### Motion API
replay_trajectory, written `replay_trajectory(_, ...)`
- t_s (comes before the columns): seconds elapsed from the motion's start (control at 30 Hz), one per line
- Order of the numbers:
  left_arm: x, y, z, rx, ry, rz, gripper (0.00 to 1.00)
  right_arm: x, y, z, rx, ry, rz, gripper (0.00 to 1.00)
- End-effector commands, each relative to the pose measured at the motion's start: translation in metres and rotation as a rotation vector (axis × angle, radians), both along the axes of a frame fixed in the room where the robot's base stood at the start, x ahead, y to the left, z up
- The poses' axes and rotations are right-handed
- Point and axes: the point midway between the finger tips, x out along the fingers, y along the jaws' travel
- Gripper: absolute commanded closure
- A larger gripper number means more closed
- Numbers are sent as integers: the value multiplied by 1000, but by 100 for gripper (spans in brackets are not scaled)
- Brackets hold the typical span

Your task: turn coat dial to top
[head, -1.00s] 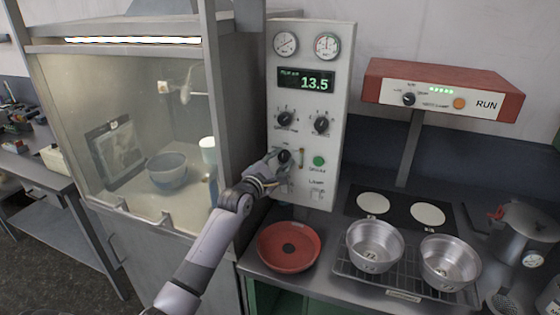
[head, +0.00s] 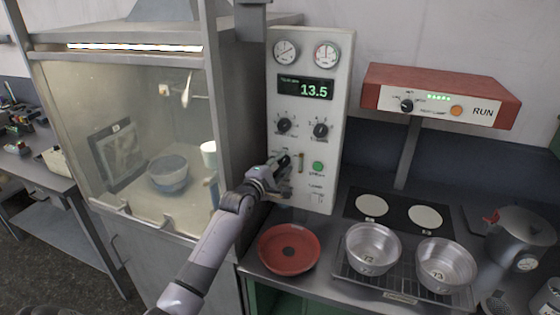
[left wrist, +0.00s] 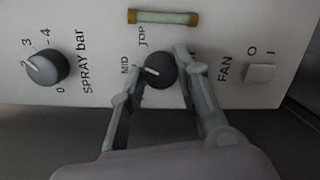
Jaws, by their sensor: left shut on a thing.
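The coat dial (left wrist: 161,71) is a black round knob with a white pointer mark, on the white control panel (head: 342,110). In the left wrist view its labels read MID and TOP; the pointer points left in that picture, roughly toward MID. My left gripper (left wrist: 160,78) has one finger on each side of the dial and is shut on it. In the head view my left gripper (head: 280,163) is at the lower left of the panel and largely hides the dial. My right gripper is not in view.
A spray bar dial (left wrist: 46,68), a fan switch (left wrist: 260,74) and a glass tube (left wrist: 163,17) surround the dial. A glazed cabinet (head: 150,150) stands left. Below are a red dish (head: 289,249) and two metal pans (head: 373,249) on a rack.

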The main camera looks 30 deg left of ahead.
Motion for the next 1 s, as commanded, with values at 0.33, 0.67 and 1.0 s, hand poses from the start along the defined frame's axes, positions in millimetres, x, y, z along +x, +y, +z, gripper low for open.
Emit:
replay_trajectory(0.33, 0, -1, 2, 311, 80, -1, 98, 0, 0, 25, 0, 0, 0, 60)
replay_trajectory(0.67, 0, -2, 1, 536, 133, -2, 98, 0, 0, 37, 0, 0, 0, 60)
replay_trajectory(1.0, 0, -2, 0, 641, 158, -2, 98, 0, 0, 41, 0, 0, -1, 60)
